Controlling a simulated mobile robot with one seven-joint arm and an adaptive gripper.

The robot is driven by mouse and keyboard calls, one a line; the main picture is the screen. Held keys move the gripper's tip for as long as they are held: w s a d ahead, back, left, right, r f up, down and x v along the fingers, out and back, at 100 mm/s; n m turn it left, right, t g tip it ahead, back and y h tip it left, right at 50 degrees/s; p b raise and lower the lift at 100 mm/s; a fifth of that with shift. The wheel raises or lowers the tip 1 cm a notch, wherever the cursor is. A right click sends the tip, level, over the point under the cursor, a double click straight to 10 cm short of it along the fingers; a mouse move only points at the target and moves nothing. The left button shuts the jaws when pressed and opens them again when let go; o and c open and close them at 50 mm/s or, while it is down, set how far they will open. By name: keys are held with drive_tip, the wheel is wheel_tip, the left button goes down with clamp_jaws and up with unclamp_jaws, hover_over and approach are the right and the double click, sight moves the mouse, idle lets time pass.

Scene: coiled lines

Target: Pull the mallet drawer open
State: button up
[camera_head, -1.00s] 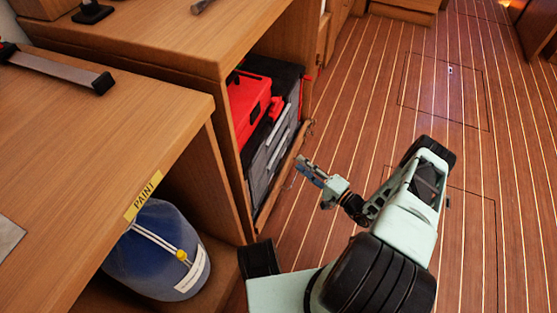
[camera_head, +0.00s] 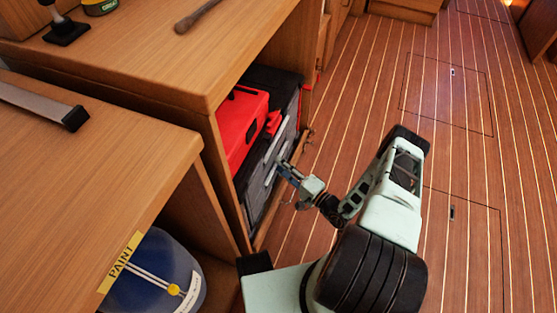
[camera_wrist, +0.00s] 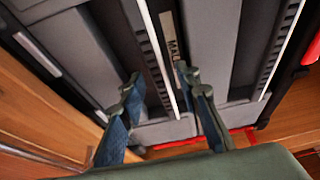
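The grey drawer unit (camera_head: 262,185) stands in the open cupboard, its fronts facing the floor on the right. In the wrist view a pale label (camera_wrist: 170,38) reading "MAL", its end cut off, marks the mallet drawer. A thin white bar handle (camera_wrist: 158,50) runs beside the label. My gripper (camera_head: 283,164) is at the drawer fronts. In the wrist view my gripper (camera_wrist: 160,84) is open, one finger on each side of the white bar. I cannot tell whether the fingers touch it. The drawer looks closed.
A blue paint bucket (camera_head: 152,278) is under the near counter, by a "PAINT" label (camera_head: 120,263). The wood cupboard frame (camera_head: 220,165) borders the opening. The striped floor (camera_head: 375,110) is clear.

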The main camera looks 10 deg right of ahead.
drive_tip(key=shift+w+a, duration=0.1)
drive_tip(key=shift+w, duration=0.05)
drive_tip(key=shift+c, duration=0.5)
clamp_jaws()
